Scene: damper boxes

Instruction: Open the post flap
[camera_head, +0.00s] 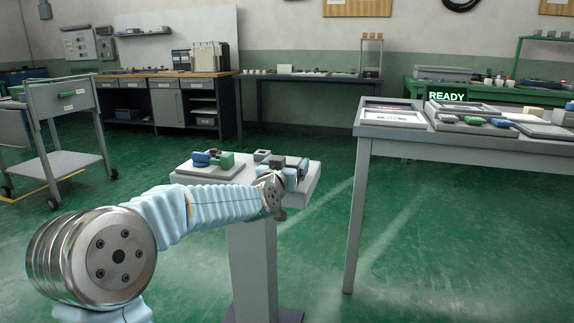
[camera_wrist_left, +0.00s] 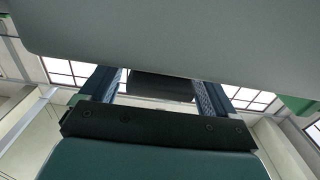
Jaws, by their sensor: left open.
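A grey post (camera_head: 252,262) with a wide flat top (camera_head: 183,180) stands at the centre of the head view. My left arm reaches across to the right part of that top. My left gripper (camera_head: 296,172) is there, mostly hidden behind its own wrist. In the left wrist view, the two fingers of the left gripper (camera_wrist_left: 156,92) are apart. A dark block (camera_wrist_left: 160,86) shows between them; I cannot tell whether they touch it. A large pale grey surface (camera_wrist_left: 190,40) fills the top of that view. I cannot make out the flap clearly. My right gripper is not in view.
A blue, red and green fitting (camera_head: 213,158) and a small grey block (camera_head: 262,155) sit on the post top. A grey table (camera_head: 450,148) with trays and a READY sign (camera_head: 447,97) stands right. A cart (camera_head: 62,100) stands left. Green floor between is clear.

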